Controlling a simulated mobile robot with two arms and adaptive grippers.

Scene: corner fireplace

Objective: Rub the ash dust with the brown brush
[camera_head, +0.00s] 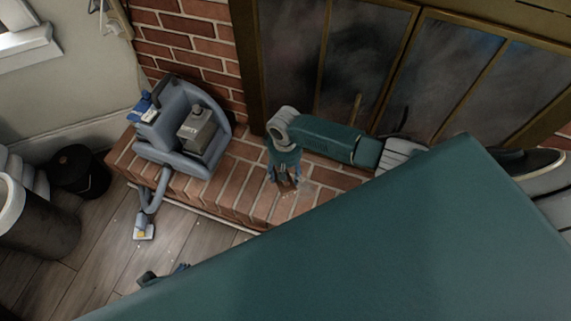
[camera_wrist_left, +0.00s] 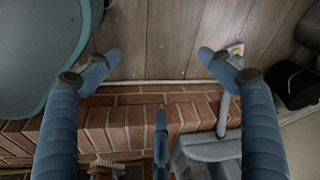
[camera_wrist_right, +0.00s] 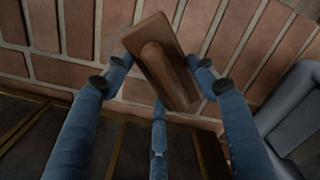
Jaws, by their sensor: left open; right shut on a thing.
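The brown brush (camera_wrist_right: 160,60) is between the fingers of my right gripper (camera_wrist_right: 162,72), which is shut on it. In the head view the right gripper (camera_head: 284,178) is low over the brick hearth, with the brush (camera_head: 288,186) under its fingertips. Pale specks that look like ash dust (camera_head: 304,184) lie on the bricks beside the brush; their full extent is hard to see. Whether the bristles touch the bricks is hidden. My left gripper (camera_wrist_left: 160,62) is open and empty above the wooden floor in front of the hearth; only a bit of it shows in the head view (camera_head: 165,274).
A grey-blue vacuum-like machine (camera_head: 180,130) stands on the hearth's left part, its hose nozzle (camera_head: 144,231) on the floor. The glass fireplace doors (camera_head: 365,60) rise behind my right arm. A black bucket (camera_head: 80,171) stands at left. My teal body hides the lower right.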

